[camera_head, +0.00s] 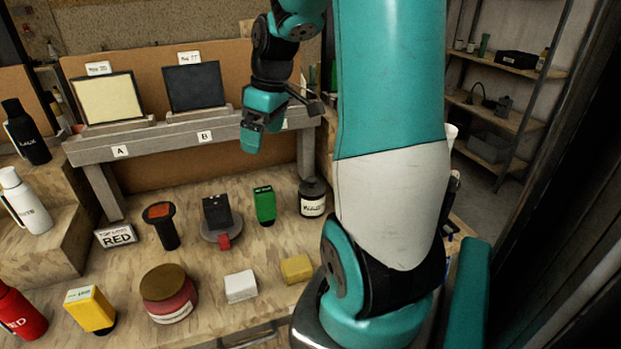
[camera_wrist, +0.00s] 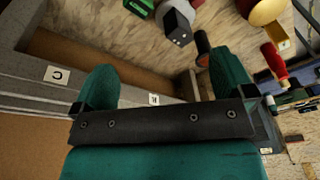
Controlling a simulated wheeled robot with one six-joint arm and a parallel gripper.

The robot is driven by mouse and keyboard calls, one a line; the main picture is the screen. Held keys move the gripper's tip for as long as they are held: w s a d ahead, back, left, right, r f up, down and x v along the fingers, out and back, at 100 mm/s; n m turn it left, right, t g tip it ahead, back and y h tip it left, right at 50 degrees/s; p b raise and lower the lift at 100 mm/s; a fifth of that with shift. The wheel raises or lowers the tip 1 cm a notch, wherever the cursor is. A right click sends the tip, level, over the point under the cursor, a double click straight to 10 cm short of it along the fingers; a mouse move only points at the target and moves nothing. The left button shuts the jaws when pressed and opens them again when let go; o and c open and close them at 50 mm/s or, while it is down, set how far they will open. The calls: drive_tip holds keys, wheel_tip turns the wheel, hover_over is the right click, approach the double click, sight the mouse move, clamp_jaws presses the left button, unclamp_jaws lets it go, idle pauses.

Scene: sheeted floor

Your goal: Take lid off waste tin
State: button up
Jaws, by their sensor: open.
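A red tin (camera_head: 168,302) with a flat brown lid (camera_head: 166,281) stands on the plywood surface at the front; its lid is on. A small dark jar (camera_head: 312,204) with a black lid and a white label stands at the back, beside my arm. I cannot read either label surely enough to tell which one is the waste tin. My gripper (camera_head: 262,128) hangs in front of the back shelf, high above the surface and apart from both. In the wrist view my gripper (camera_wrist: 165,82) is open, with nothing between its two teal fingers.
A green-labelled block (camera_head: 264,205), a black sander-like tool (camera_head: 217,215), an orange-topped tool (camera_head: 161,224), a white block (camera_head: 240,286), a yellow block (camera_head: 296,269) and a yellow box (camera_head: 90,309) stand on the plywood. The grey shelf (camera_head: 170,140) carries two panels. Bottles stand at left.

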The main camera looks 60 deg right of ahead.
drive_tip(key=s+d+m+p, duration=0.1)
drive_tip(key=s+d, duration=0.5)
drive_tip(key=d, duration=0.6)
drive_tip(key=p, duration=0.1)
hover_over(312, 179)
drive_tip(key=shift+h, duration=0.4)
wheel_tip(312, 179, down, 12)
drive_tip(key=shift+s+d+r, duration=0.15)
drive_tip(key=shift+r, duration=0.1)
drive_tip(key=shift+f+p, duration=1)
drive_tip(key=shift+f, duration=2)
drive_tip(key=c, duration=0.8)
